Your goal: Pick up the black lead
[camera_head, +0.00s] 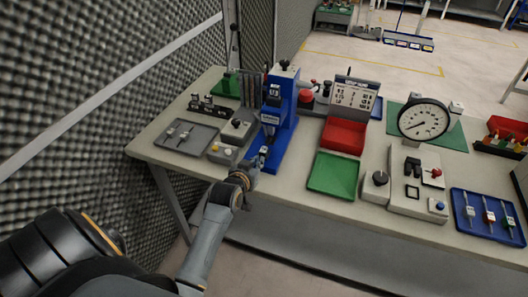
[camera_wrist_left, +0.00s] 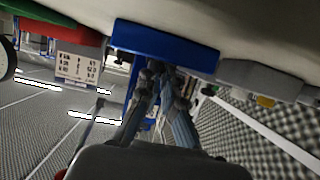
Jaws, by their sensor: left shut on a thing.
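My left gripper (camera_head: 246,176) is at the table's front edge, just before the blue base of the press (camera_head: 279,110). In the left wrist view its two fingers (camera_wrist_left: 160,76) come together close to the blue base (camera_wrist_left: 165,45). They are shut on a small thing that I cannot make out. A black looped piece (camera_head: 412,167), possibly the black lead, lies on a pale box (camera_head: 414,197) at the right, well apart from the gripper. A red piece (camera_head: 436,172) is beside it. My right gripper is not in view.
A grey tray (camera_head: 204,146) and a control box (camera_head: 231,136) stand left of the press. A green tray (camera_head: 334,174), a red bin (camera_head: 343,137), a dial gauge (camera_head: 424,119) and a blue tray (camera_head: 462,216) stand to the right. A foam wall (camera_head: 110,85) borders the left.

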